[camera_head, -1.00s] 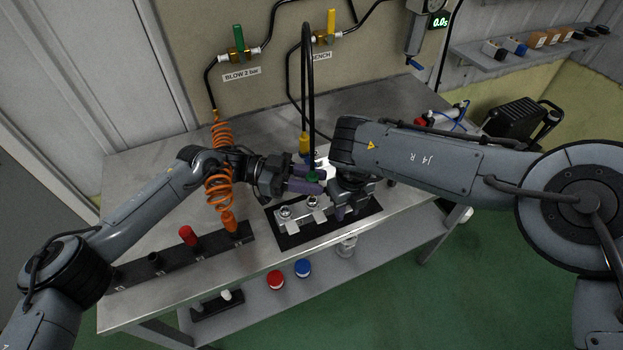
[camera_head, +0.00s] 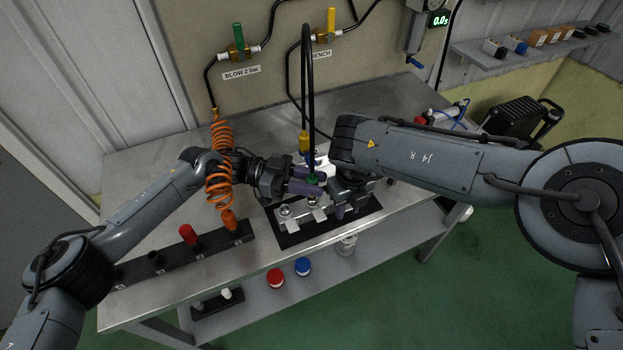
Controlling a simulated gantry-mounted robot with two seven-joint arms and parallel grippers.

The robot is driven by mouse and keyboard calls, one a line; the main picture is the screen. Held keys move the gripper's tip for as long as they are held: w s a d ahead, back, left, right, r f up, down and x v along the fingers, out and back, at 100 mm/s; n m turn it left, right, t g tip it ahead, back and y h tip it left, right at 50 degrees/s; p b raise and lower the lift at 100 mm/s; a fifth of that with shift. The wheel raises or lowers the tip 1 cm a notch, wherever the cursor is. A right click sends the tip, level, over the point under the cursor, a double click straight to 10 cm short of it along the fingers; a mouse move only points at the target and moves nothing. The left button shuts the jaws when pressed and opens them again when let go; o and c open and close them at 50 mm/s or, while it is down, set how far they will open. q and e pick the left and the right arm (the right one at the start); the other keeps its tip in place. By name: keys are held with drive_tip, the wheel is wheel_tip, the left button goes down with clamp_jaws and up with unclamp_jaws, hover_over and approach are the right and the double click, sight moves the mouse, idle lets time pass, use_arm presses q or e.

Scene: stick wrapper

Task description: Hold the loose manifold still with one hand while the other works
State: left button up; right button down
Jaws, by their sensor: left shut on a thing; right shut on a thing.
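The manifold (camera_head: 289,222) is a silver block with round ports, lying on a black mat (camera_head: 288,241) near the bench's front edge. My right gripper (camera_head: 338,212) is shut at its right end, from above; the wrist hides that end. My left gripper (camera_head: 316,188) is shut just above the manifold, on the green-collared end (camera_head: 313,178) of a black hose (camera_head: 309,85). The fingers partly cover this end and the port below, so I cannot tell whether they touch. A second hose end with a yellow collar (camera_head: 304,142) stands behind.
An orange coiled hose (camera_head: 219,190) hangs beside my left forearm. A black rack (camera_head: 190,257) with a red-topped piece (camera_head: 187,235) lies front left. Red (camera_head: 275,279) and blue (camera_head: 302,266) caps sit on the lower shelf. The bench's back left is clear.

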use_arm(q)
drive_tip(key=shift+f, duration=0.85)
drive_tip(key=o, duration=1.1)
drive_tip(key=shift+f, duration=0.1)
drive_tip(key=shift+a, duration=0.1)
drive_tip(key=shift+w+a, duration=0.15)
drive_tip(key=shift+a, duration=0.3)
use_arm(e)
drive_tip(key=shift+d, duration=0.1)
use_arm(q)
drive_tip(key=a, duration=0.3)
drive_tip(key=w+a, duration=0.1)
drive_tip(key=a, duration=0.6)
drive_tip(key=shift+w+a, duration=0.35)
drive_tip(key=shift+a, duration=0.05)
use_arm(e)
drive_tip(key=c, duration=0.7)
unclamp_jaws()
drive_tip(key=shift+c, duration=0.2)
